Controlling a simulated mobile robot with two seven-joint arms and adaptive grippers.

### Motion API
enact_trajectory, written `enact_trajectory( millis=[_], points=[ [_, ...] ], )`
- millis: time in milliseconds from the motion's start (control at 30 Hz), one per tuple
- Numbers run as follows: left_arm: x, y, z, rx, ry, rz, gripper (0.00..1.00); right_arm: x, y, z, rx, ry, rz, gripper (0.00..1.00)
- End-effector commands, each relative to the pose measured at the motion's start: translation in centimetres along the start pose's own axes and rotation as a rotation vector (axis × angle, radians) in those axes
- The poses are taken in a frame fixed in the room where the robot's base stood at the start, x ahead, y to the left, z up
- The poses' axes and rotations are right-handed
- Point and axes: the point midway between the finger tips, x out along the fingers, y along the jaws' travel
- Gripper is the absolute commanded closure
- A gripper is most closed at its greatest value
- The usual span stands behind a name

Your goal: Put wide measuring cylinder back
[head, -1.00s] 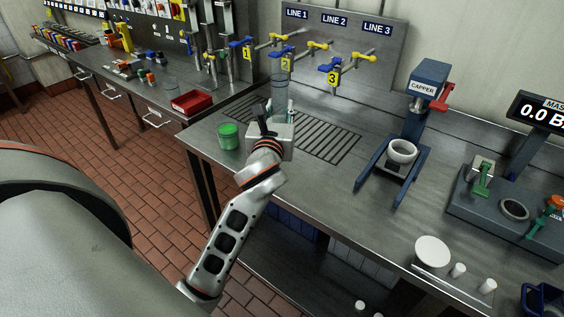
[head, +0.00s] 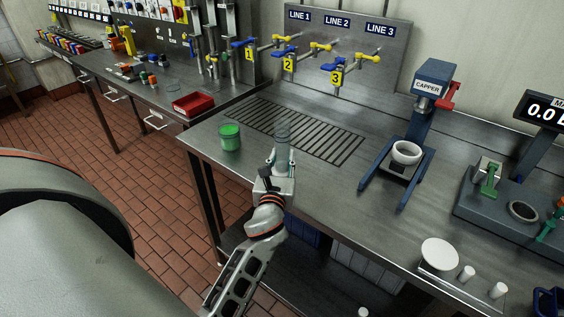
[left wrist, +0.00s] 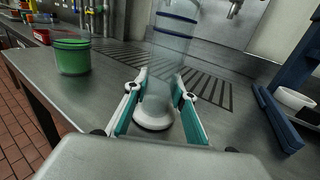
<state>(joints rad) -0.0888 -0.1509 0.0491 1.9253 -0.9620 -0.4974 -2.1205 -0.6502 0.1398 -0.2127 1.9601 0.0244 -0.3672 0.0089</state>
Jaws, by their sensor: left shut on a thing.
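The wide measuring cylinder (head: 282,132) is clear and stands upright near the front edge of the steel bench. My left gripper (head: 283,167) is shut on its lower part. In the left wrist view, the cylinder's clear body (left wrist: 173,38) with blue bands rises between the teal-padded fingers (left wrist: 158,105), and its pale round base (left wrist: 153,115) shows below. I cannot tell whether the base touches the bench. My right gripper is not in view.
A green-filled jar (head: 230,137) stands left of the cylinder. The drain grate (head: 315,137) lies behind, below the numbered valves (head: 288,64). A blue capper (head: 431,90) stands to the right. A red tray (head: 193,104) is on the other bench. Bench space before the capper is clear.

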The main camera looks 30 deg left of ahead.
Motion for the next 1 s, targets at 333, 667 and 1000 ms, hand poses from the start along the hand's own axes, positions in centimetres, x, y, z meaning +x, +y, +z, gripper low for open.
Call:
enact_trajectory(
  millis=[333, 667, 1000],
  points=[
    [0.01, 0.01, -0.20, 0.001, -0.002, 0.000, 1.00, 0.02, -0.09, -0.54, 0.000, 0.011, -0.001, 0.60],
    [0.00, 0.01, -0.39, 0.000, -0.001, 0.000, 0.58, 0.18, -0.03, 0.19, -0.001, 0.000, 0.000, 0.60],
    [0.08, 0.12, 0.00, 0.001, -0.001, 0.000, 0.58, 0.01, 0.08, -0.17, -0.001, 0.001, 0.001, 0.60]
  ],
)
